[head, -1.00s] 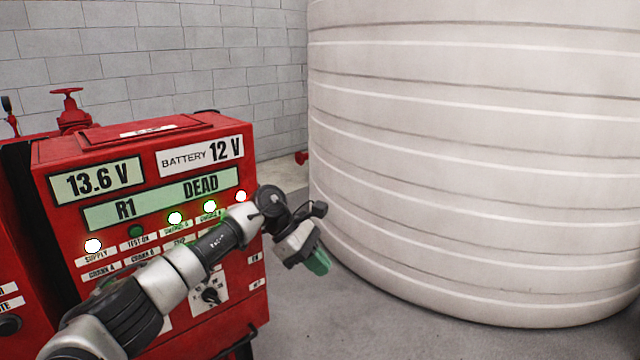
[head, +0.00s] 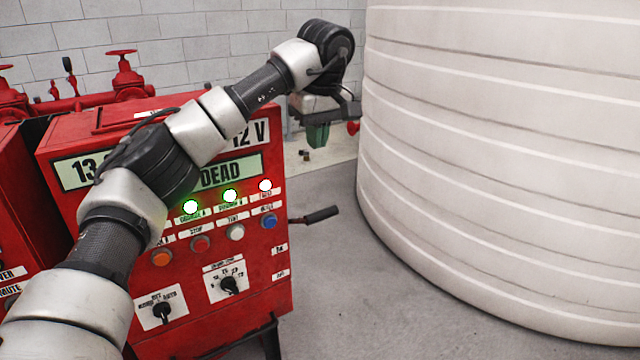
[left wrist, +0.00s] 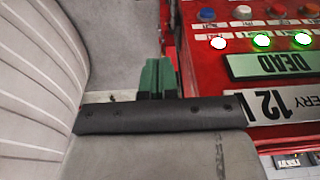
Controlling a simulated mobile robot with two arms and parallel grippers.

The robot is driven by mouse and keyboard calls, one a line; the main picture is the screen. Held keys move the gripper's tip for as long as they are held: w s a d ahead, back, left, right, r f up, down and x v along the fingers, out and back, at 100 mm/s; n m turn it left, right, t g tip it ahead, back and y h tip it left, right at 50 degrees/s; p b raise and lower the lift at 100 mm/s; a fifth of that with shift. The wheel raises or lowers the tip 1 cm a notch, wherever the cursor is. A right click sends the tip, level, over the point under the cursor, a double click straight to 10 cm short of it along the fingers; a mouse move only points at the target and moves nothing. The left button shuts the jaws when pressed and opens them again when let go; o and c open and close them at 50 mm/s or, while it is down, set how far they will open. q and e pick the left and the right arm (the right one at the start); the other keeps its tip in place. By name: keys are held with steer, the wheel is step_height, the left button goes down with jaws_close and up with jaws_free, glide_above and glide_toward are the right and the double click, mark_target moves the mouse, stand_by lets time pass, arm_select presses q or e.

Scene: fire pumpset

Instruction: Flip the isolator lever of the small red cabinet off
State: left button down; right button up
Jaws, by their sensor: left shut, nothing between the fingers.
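The small red cabinet (head: 260,300) stands at the left of the head view, with displays, lit lamps, buttons and knobs on its front. Its isolator lever (head: 318,215) sticks out from the right side, a dark grip pointing right and slightly up. My left gripper (head: 317,136) is shut and empty, with green fingertips pointing down. In the picture it hangs above the lever, apart from it. The left wrist view shows the shut green fingers (left wrist: 158,77) beside the cabinet front (left wrist: 215,70); I cannot make out the lever's grip there. My right gripper is out of view.
A large pale ribbed tank (head: 500,180) fills the right side, with a gap of bare grey floor (head: 345,290) between it and the cabinet. Red pipes with handwheels (head: 124,75) stand behind the cabinet, before a grey block wall (head: 200,40).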

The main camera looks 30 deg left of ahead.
arm_select(q)
steer(key=p, duration=0.2)
glide_above(308, 217)
steer(key=w+a, duration=0.1)
steer(key=w, duration=0.4)
step_height(308, 217, down, 9)
steer(key=f, duration=0.1)
steer(key=s+d+f+p, duration=0.1)
steer(key=f+p, duration=0.1)
steer(key=shift+s+d+f, duration=0.3)
steer(key=shift+d+f, duration=0.05)
steer(key=shift+f, duration=0.15)
